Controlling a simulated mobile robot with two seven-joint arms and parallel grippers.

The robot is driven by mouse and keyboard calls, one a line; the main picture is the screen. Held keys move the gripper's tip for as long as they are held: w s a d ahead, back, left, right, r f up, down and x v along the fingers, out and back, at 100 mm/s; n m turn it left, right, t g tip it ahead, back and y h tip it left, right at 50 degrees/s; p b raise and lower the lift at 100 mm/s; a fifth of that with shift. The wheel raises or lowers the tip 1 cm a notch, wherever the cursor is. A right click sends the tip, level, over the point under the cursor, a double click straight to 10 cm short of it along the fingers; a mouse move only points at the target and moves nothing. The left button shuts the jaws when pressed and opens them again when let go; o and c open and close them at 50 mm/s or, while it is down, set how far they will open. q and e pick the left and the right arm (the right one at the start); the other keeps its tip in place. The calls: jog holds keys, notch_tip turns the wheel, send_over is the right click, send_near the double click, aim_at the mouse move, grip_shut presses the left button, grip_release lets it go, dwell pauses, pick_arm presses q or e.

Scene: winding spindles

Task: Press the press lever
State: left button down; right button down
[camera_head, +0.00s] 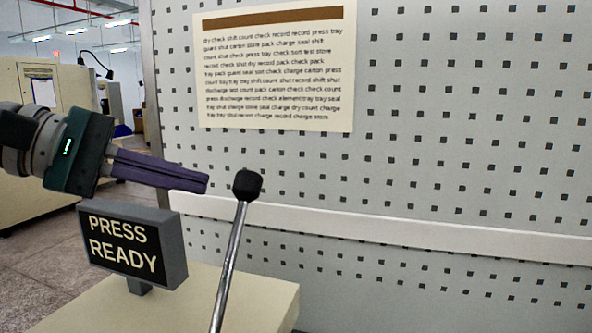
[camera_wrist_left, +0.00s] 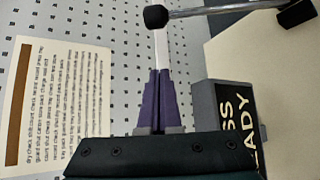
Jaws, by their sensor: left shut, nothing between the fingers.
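The press lever is a slim metal rod with a black knob (camera_head: 247,184), rising from a cream-coloured base (camera_head: 255,297) in the head view. Its rod (camera_wrist_left: 215,10) and knob (camera_wrist_left: 156,17) also show at the top of the left wrist view. My left gripper (camera_head: 207,184), with purple fingers, comes in from the left and is shut and empty. Its fingertips point at the knob with a small gap in the head view. The left wrist view shows the shut fingertips (camera_wrist_left: 160,72) below the knob, apart from it. My right gripper is not in view.
A dark sign reading "PRESS READY" (camera_head: 132,245) stands on the base, below my left gripper. A grey perforated panel (camera_head: 450,150) with a pale rail (camera_head: 400,232) and a text sheet (camera_head: 275,75) stands behind. Cream cabinets (camera_head: 30,150) stand at the far left.

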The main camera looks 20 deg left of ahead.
pick_arm(q)
jog(key=d+p, duration=0.4)
jog(key=d, duration=0.1)
jog(key=shift+d, duration=0.2)
jog(key=shift+s, duration=0.1)
dwell(0.4)
